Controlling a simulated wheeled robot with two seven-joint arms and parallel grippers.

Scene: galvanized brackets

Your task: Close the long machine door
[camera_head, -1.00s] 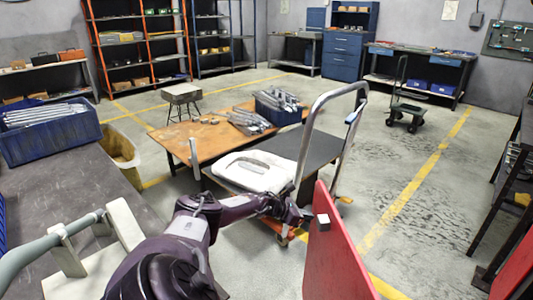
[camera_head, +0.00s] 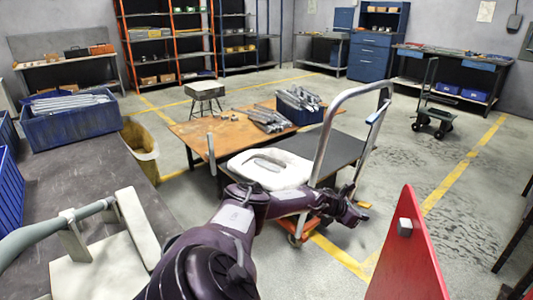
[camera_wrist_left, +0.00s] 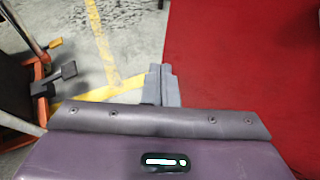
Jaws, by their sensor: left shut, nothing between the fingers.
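The long machine door is a red panel (camera_head: 410,262) at the lower right of the head view, standing upright, with a small grey-white block (camera_head: 404,227) near its top. Its lower part is cut off by the frame. My left gripper (camera_head: 357,205) is to the left of the door in the head view. In the left wrist view the left gripper's fingers (camera_wrist_left: 161,86) are together and empty, beside the edge of the red door (camera_wrist_left: 245,70), which fills the right side. Whether they touch it I cannot tell. My right gripper is out of view.
An orange-based cart with a metal handle (camera_head: 330,130) stands just behind my left arm. A wooden table (camera_head: 195,135) is behind it. A grey bench (camera_head: 80,190) with blue bins is at left. The floor right of the cart (camera_head: 440,150) is largely clear.

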